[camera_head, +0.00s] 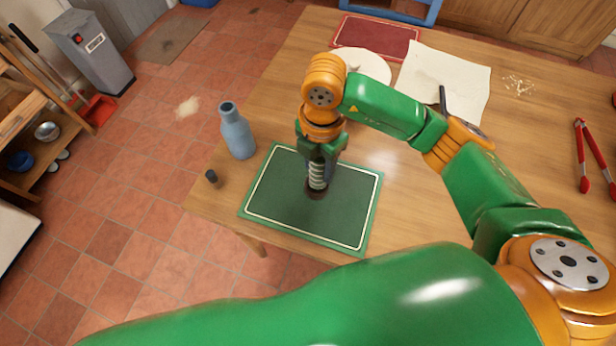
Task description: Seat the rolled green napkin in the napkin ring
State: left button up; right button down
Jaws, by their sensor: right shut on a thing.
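My right gripper (319,160) points down over the green placemat (270,208) on the wooden table. It is shut on the rolled napkin (317,176), which shows as a short upright roll with pale and dark bands below the fingers. A dark brown ring (315,194), seemingly the napkin ring, is on the placemat right under the roll. The roll's lower end meets the ring in this view; I cannot tell whether it is inside or just above it. The fingers hide the top of the roll. My left gripper is not in view.
A blue bottle (237,135) and a small dark cylinder (211,177) stand left of the placemat. A white plate (366,64), red placemat (385,38) and pale cloth (445,75) lie behind my arm. Red tongs (583,160) lie at right.

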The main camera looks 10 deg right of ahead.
aim_at(318, 180)
jog(key=f, duration=0.4)
jog(key=shift+s+a, duration=0.15)
jog(key=shift+s, duration=0.25)
jog(key=shift+f, duration=0.15)
jog(key=shift+c, duration=2.3)
grip_release()
jog(key=shift+w+f, duration=0.1)
jog(key=shift+w, duration=0.1)
jog(key=shift+o, duration=0.5)
jog(key=shift+w, duration=0.2)
notch_tip(318, 180, up, 11)
jog(key=shift+w+r, duration=0.1)
jog(key=shift+r, duration=0.55)
jog(key=shift+r+p, duration=0.1)
jog(key=shift+p, duration=0.25)
